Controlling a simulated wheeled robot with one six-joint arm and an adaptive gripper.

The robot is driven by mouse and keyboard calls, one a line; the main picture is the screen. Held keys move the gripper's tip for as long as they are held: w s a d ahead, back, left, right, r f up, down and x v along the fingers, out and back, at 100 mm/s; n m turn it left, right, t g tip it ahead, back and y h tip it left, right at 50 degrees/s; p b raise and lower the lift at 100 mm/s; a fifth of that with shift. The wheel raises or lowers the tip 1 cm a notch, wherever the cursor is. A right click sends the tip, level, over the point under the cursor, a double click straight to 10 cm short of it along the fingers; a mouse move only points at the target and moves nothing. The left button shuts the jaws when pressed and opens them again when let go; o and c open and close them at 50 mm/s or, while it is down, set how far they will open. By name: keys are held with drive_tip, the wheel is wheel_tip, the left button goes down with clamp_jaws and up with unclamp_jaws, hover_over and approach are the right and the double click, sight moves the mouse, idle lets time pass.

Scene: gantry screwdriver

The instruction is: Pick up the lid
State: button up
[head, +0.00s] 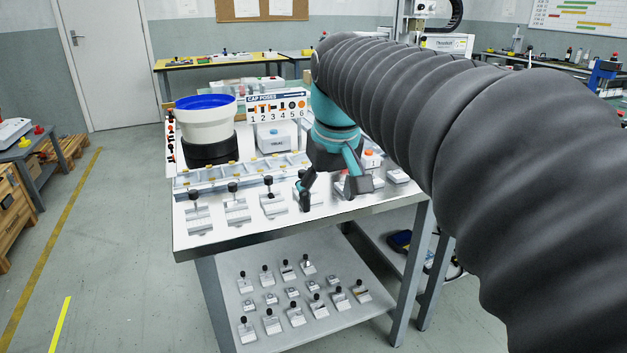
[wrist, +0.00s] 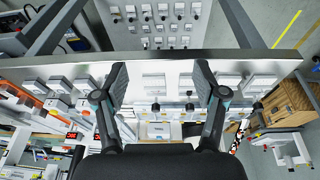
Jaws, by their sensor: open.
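I cannot tell for certain which thing is the lid. A round blue top (head: 205,101) sits on a white bowl (head: 207,127) on a black base at the left of the workbench. My gripper (head: 331,188) points down over the right part of the bench, to the right of the bowl. Its two dark fingers are spread apart and hold nothing. In the wrist view my gripper (wrist: 160,82) is open above a row of small white blocks (wrist: 154,82), some with black knobs. Whether the fingertips touch anything is unclear.
White fixtures with black knobs (head: 236,208) line the bench's front edge (head: 290,232). A "CAP POSES" sign (head: 277,107) stands behind a white box (head: 273,138). A lower shelf (head: 300,328) holds several more fixtures.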

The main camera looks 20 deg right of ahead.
drive_tip(key=w+d+r+g+p, duration=0.1)
drive_tip(key=w+d+r+g, duration=0.35)
drive_tip(key=w+d, duration=0.8)
drive_tip(key=shift+t, duration=0.75)
drive_tip(key=f, duration=0.4)
drive_tip(key=w+f+b, duration=0.1)
drive_tip(key=f, duration=0.3)
drive_tip(key=w+a+f+b, duration=0.1)
drive_tip(key=f, duration=0.3)
drive_tip(key=shift+w+f, duration=0.1)
drive_tip(key=shift+f, duration=0.05)
drive_tip(key=c, duration=1)
